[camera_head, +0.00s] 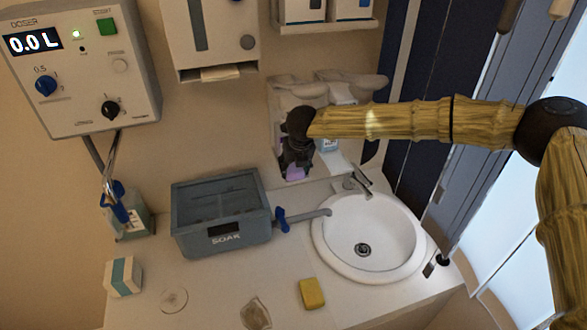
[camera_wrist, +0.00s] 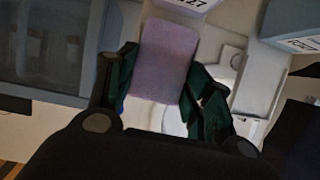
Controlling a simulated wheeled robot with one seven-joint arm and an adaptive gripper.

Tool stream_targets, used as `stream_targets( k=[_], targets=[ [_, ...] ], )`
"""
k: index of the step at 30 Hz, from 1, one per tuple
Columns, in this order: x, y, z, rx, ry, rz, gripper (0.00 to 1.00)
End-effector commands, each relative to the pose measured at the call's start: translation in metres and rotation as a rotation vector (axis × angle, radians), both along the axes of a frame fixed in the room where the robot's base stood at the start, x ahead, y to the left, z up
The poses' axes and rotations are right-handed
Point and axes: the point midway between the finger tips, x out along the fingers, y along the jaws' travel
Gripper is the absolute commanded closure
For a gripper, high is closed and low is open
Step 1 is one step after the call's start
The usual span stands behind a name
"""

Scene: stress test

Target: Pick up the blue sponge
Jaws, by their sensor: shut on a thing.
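My gripper (camera_head: 297,158) is at the wall behind the counter, left of the tap. In the wrist view its two dark fingers (camera_wrist: 163,92) are shut on a lavender, sponge-like block (camera_wrist: 166,62), one finger on each side. A yellow sponge (camera_head: 311,293) lies on the front of the counter. I see no plainly blue sponge.
A grey SOAK bin (camera_head: 222,238) stands on the counter, left of the white sink (camera_head: 335,240). A white and teal block (camera_head: 123,277) lies front left. The doser box (camera_head: 80,75) and a dispenser (camera_head: 210,35) hang on the wall. The front counter has some free room.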

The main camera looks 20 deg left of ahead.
Motion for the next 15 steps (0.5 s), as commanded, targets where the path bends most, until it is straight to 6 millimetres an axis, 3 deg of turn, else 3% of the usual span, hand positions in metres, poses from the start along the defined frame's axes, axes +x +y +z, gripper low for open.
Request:
stream_targets(
  k=[15],
  targets=[
    [-0.004, -0.003, 0.012, -0.002, -0.003, 0.000, 0.68]
  ],
)
